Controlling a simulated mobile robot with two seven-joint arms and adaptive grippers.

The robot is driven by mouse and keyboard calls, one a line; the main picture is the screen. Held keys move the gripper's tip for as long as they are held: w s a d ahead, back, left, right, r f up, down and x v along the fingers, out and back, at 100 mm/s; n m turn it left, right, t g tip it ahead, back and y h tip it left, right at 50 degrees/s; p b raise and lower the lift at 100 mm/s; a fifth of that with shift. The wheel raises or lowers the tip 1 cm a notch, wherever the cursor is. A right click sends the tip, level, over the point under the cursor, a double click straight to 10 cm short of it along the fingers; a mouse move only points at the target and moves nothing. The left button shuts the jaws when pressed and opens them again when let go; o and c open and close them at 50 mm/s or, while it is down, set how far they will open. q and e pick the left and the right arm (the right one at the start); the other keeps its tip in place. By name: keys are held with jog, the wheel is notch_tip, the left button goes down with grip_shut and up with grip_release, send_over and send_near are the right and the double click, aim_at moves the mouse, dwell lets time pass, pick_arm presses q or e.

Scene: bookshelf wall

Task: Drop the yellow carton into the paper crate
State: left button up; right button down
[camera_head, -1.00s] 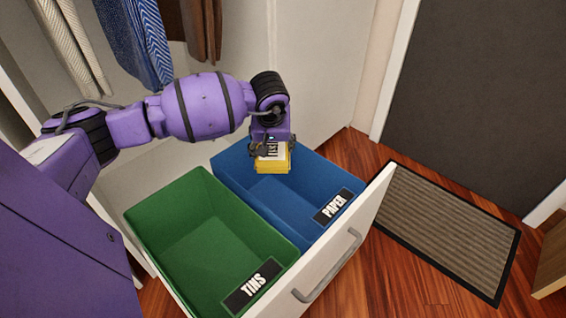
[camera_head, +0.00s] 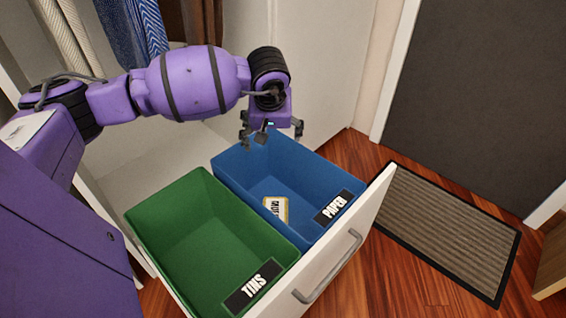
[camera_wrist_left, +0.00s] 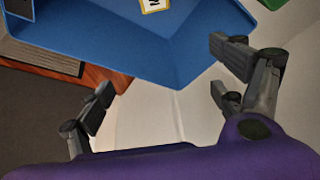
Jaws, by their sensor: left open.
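The yellow carton (camera_head: 275,208) lies inside the blue crate labelled PAPER (camera_head: 238,176), on its floor near the label end. Its white printed face shows in the head view. In the left wrist view the carton (camera_wrist_left: 154,5) is partly cut off at the top edge, inside the blue crate (camera_wrist_left: 170,62). My left gripper (camera_head: 270,134) is above the far end of the blue crate, open and empty, apart from the carton. Its spread fingers also show in the left wrist view (camera_wrist_left: 165,85). My right gripper is not in view.
A green crate labelled TINS (camera_head: 185,222) stands beside the blue one in the same pulled-out drawer (camera_head: 340,250) with a grey handle. Clothes (camera_head: 135,35) hang behind my arm. A ribbed doormat (camera_head: 445,230) lies on the wooden floor at the right.

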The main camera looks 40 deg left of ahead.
pick_arm(q)
jog(key=v, duration=0.5)
jog(key=shift+s+r, duration=0.15)
jog(key=shift+r, duration=0.1)
